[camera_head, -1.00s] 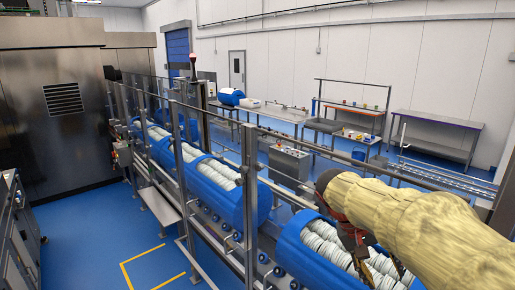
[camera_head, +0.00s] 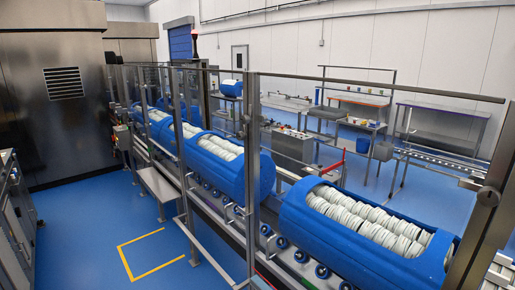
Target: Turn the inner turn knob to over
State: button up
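I cannot make out the inner turn knob for certain. A grey metal console (camera_head: 293,152) stands behind the conveyor, just right of the picture's middle. Small dark and coloured fittings show along its top, too small to tell which is a knob or how it is set. My gripper is not in view, so its position and its hold cannot be seen.
Blue tubs with rows of white discs, the nearest one large (camera_head: 290,228), stand on the roller conveyor (camera_head: 300,258) behind rail posts and clear panels. A red bar (camera_head: 331,163) sticks up behind the nearest tub. Blue floor (camera_head: 95,225) is free at left.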

aim_at(246, 119)
jog(key=i+j, duration=0.1)
jog(key=j, duration=0.25)
jog(key=i+j, duration=0.15)
jog(key=j, duration=0.2)
jog(key=i+j, duration=0.1)
jog(key=j, duration=0.25)
jog(key=i+j, duration=0.1)
jog(key=j, duration=0.2)
jog(key=j+u, duration=0.05)
